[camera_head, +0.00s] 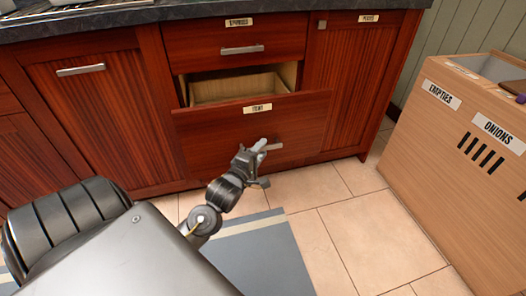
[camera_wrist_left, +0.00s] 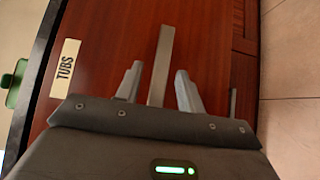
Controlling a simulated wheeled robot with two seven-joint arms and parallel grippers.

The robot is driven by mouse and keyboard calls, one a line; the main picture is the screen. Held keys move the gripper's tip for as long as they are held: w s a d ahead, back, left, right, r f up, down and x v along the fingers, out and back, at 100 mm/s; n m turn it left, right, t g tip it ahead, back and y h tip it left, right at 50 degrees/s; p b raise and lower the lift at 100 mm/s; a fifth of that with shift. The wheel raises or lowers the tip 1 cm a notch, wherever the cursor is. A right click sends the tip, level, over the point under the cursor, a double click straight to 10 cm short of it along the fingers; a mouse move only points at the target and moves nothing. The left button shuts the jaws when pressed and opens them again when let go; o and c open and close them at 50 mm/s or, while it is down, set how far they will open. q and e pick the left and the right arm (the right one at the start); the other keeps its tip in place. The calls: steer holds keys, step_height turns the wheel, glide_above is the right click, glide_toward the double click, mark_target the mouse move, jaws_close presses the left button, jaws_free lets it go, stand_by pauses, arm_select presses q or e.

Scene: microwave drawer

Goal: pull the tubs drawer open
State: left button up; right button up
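The tubs drawer (camera_head: 200,137) is a red-brown wooden drawer that stands partly out of the cabinet, with its pale inside showing behind the front. Its label reads TUBS in the left wrist view (camera_wrist_left: 65,68). Its grey bar handle (camera_head: 274,147) also shows in the left wrist view (camera_wrist_left: 164,50). My left gripper (camera_head: 262,148) is at the handle. In the left wrist view its two fingers (camera_wrist_left: 159,72) stand on either side of the bar, with gaps visible between them and it. My right gripper is not in view.
A closed drawer (camera_head: 205,48) is above, under the dark counter (camera_head: 130,15). Closed cabinet doors flank it. A wooden bin unit (camera_head: 440,150) labelled EMPTIES and ONIONS stands at the right. A blue-grey mat (camera_head: 265,255) lies on the tiled floor, which is clear in front.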

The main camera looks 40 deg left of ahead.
arm_select(q)
steer(key=shift+w+a, duration=0.15)
steer(key=shift+w, duration=0.6)
steer(key=shift+c, duration=0.5)
jaws_close()
